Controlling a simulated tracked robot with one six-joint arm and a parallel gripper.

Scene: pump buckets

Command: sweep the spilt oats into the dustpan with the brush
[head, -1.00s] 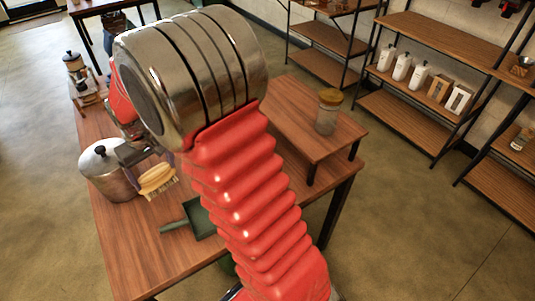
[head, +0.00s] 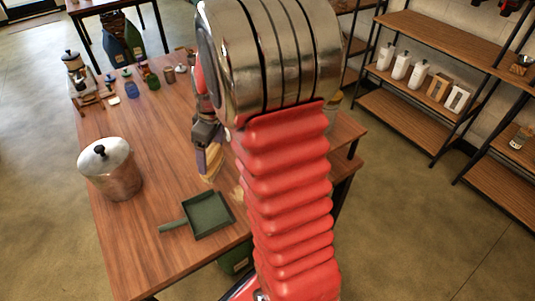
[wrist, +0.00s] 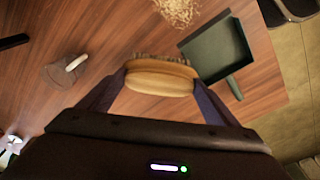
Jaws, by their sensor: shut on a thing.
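My gripper (wrist: 160,86) is shut on the brush (wrist: 158,74), with one finger at each end of its pale wooden body. Its bristles point to the top of the wrist view. The spilt oats (wrist: 178,9) form a pale heap on the wood at the top edge of that view, beyond the bristles and apart from them. The dark green dustpan (wrist: 218,48) lies to the right of the brush. In the head view the dustpan (head: 208,217) lies flat near the table's front edge, its handle to the left. The brush (head: 209,163) hangs above it, partly hidden by my arm.
A lidded metal pot (head: 112,172) stands left on the table (head: 130,240). Several small jars and bottles (head: 141,77) stand at the far end. A green container (head: 236,260) is below the front edge. My arm hides the table's right part.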

